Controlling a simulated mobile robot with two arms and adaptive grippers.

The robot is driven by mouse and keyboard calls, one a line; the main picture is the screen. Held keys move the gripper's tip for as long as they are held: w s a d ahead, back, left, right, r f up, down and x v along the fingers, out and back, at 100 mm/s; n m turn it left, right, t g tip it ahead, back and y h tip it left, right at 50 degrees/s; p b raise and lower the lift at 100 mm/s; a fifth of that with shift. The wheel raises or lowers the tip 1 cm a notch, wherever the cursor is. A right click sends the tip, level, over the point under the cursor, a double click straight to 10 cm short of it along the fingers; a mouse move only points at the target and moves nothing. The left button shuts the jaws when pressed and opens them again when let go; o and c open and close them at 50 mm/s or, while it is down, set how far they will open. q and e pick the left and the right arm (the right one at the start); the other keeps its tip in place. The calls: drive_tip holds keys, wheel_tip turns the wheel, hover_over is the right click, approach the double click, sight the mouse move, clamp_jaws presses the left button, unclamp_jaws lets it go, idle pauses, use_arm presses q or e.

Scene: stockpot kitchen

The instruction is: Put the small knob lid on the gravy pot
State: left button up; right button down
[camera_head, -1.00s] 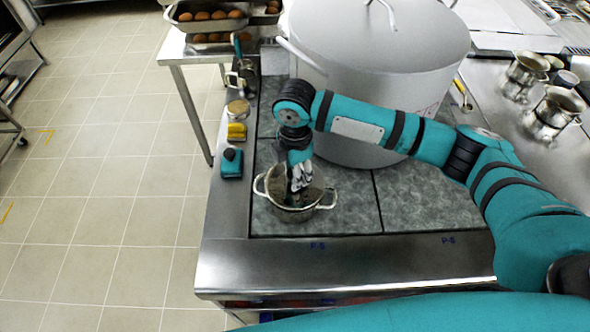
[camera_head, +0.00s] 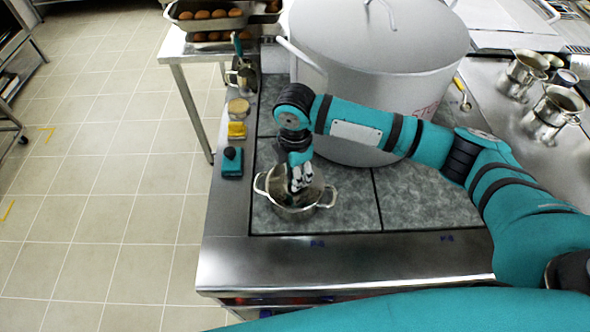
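The gravy pot (camera_head: 275,203) is a small metal pot with two loop handles. It stands upright near the front left corner of the grey stone-like cooktop. My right gripper (camera_head: 299,188) points down over the pot's opening, its fingertips at or just inside the rim. The fingers hide part of the opening, and I cannot tell whether they are open or shut. I cannot make out the small knob lid clearly; a grey-brown surface shows within the pot's rim around the fingers. My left gripper is out of view.
A large lidded stockpot (camera_head: 370,70) stands right behind my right arm. A teal block with a black knob (camera_head: 232,163), a yellow block (camera_head: 236,130) and a jar (camera_head: 238,108) line the left counter edge. Metal pitchers (camera_head: 553,112) stand at right. The front cooktop is clear.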

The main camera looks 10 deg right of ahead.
idle(0.3)
drive_tip(key=c, duration=0.8)
unclamp_jaws()
wheel_tip(320, 180, up, 12)
